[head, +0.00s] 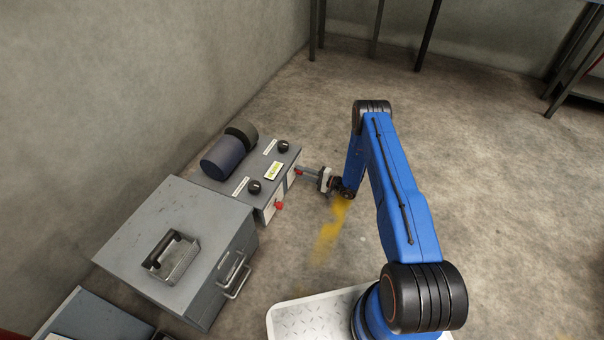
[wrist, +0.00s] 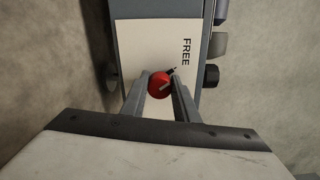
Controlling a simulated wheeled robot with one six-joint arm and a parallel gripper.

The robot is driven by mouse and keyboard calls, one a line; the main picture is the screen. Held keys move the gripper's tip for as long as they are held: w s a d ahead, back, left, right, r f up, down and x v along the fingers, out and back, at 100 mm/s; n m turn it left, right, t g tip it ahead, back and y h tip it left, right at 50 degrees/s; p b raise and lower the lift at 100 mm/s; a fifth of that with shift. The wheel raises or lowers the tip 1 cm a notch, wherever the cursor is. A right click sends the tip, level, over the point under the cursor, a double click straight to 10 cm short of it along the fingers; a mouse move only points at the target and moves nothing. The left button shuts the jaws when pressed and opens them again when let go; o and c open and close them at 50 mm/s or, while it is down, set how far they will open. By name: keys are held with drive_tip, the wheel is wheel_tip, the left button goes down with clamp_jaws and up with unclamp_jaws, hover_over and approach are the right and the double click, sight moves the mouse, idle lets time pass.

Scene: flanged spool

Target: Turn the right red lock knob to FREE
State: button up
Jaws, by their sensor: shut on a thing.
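The grey control box (head: 262,188) has two red knobs on its front face. The right red lock knob (head: 299,171) is largely hidden by my gripper (head: 309,172) in the head view. In the wrist view the red knob (wrist: 159,82) sits between the two fingertips of my gripper (wrist: 160,84), which is shut on it. A pale line shows on the knob, and a small dark mark lies at its upper right edge, toward the word FREE on the white plate (wrist: 150,45). The left red knob (head: 279,205) is free of the gripper.
Two black knobs (head: 283,146) and a yellow-green display (head: 273,171) are on the box top. A dark cylinder (head: 222,160) lies behind. A grey case with a handle (head: 178,225) stands at the left. The floor to the right, with a yellow stripe (head: 330,236), is open.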

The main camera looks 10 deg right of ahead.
drive_tip(key=shift+s+f, duration=0.1)
drive_tip(key=o, duration=1.1)
drive_tip(key=shift+c, duration=0.2)
drive_tip(key=shift+d, duration=0.1)
drive_tip(key=v, duration=1.7)
drive_tip(key=shift+s+d, duration=0.1)
